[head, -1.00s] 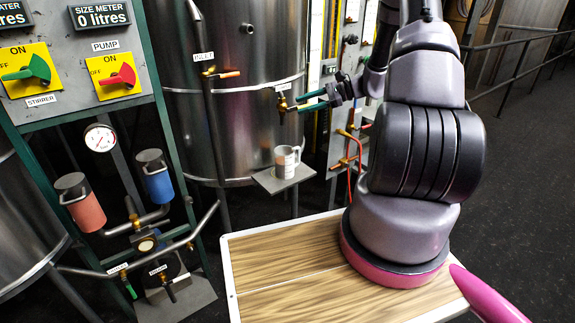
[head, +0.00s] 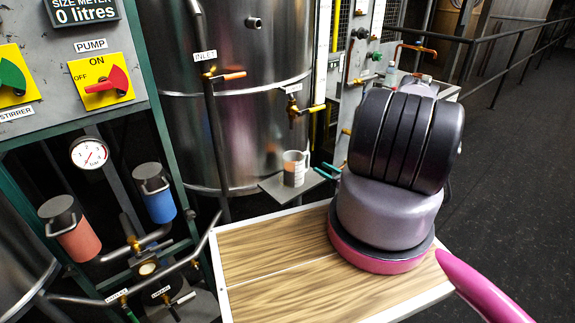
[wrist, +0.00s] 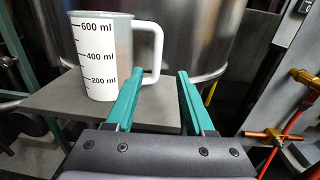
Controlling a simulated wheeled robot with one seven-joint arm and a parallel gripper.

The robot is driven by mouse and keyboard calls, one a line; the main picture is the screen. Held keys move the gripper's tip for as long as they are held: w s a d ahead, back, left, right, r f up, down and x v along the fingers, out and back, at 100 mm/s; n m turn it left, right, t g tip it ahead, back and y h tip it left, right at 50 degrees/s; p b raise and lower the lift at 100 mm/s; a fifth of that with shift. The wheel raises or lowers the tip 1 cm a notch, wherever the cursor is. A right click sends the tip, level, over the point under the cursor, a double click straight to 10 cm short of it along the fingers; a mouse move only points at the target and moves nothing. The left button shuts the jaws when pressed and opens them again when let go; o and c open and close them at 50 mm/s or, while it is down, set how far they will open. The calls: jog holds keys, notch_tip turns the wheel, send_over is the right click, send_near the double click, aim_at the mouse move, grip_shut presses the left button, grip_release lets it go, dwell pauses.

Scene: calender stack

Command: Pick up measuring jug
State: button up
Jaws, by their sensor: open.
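The measuring jug (wrist: 95,55) is a whitish cup with ml marks and a handle on its right side. It stands upright on a small grey shelf (wrist: 160,112) in front of the steel tank. In the head view the jug (head: 294,168) is on the same shelf (head: 270,189). My gripper (wrist: 155,78) has teal fingers, spread apart and empty. In the wrist view the left finger is just below the jug's handle and the right finger is right of it; whether they touch the jug I cannot tell. In the head view my arm hides part of the gripper (head: 327,170).
A steel tank (head: 230,60) rises behind the shelf, with a brass tap (head: 297,112) above the jug. A pipe and valve panel (head: 352,90) stands to the right. A green-framed control panel (head: 85,50) is at left.

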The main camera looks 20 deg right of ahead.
aim_at(307, 163)
jog(key=x, duration=0.6)
jog(key=shift+w+f, duration=0.1)
jog(key=shift+f, duration=0.25)
jog(key=x, duration=0.4)
jog(key=shift+a+f, duration=0.2)
jog(key=shift+a, duration=0.2)
jog(key=shift+w+a, duration=0.15)
jog(key=shift+w, duration=0.3)
grip_shut()
